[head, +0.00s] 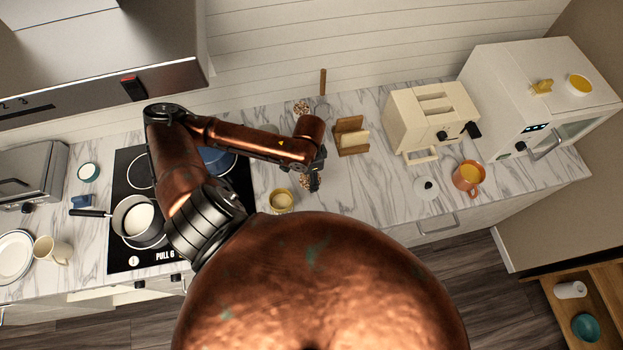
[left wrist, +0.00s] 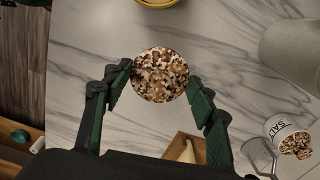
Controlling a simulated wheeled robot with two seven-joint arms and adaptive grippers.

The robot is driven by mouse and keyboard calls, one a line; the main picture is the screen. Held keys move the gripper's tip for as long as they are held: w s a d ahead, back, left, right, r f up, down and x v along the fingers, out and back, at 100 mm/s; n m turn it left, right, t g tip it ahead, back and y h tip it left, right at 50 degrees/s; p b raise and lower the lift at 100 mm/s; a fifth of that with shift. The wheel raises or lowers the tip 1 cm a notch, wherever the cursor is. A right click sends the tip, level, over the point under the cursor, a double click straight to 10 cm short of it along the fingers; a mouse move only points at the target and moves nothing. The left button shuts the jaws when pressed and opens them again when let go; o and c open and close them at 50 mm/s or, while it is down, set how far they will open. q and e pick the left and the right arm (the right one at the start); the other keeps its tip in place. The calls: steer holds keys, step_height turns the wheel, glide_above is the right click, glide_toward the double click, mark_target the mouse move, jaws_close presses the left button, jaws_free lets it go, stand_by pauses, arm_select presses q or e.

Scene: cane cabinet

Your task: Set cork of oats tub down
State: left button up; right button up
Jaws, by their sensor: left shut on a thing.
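The cork (left wrist: 160,75) is a round, speckled brown disc. In the left wrist view it sits between the two green fingers of my left gripper (left wrist: 158,88), which is shut on it. Marble counter shows around it; I cannot tell whether it touches the counter. In the head view my left gripper (head: 314,180) points down over the counter, right of a yellow bowl (head: 281,200), and the cork (head: 304,183) shows only partly. A plain grey cylinder (left wrist: 290,50), cut off at the right of the left wrist view, may be the oats tub. My right gripper is out of view.
A salt tub (left wrist: 283,130) with a speckled cork and a wooden holder (head: 352,137) stand near my left gripper. A toaster (head: 430,112), an orange mug (head: 467,177) and a glass lid (head: 426,188) are further right. The stove (head: 125,255) is left. Counter between holder and lid is clear.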

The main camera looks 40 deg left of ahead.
arm_select(q)
steer(key=w+f, duration=0.1)
steer(key=w+a+f, duration=0.1)
steer(key=f, duration=0.1)
steer(key=shift+w+a, duration=0.2)
steer(key=shift+w, duration=0.15)
steer(key=shift+f+p, duration=0.4)
steer(key=shift+f, duration=1.3)
steer(key=o, duration=0.9)
steer(key=shift+f, duration=0.15)
steer(key=shift+o, duration=0.2)
step_height(320, 180, up, 12)
steer(key=shift+r, duration=0.2)
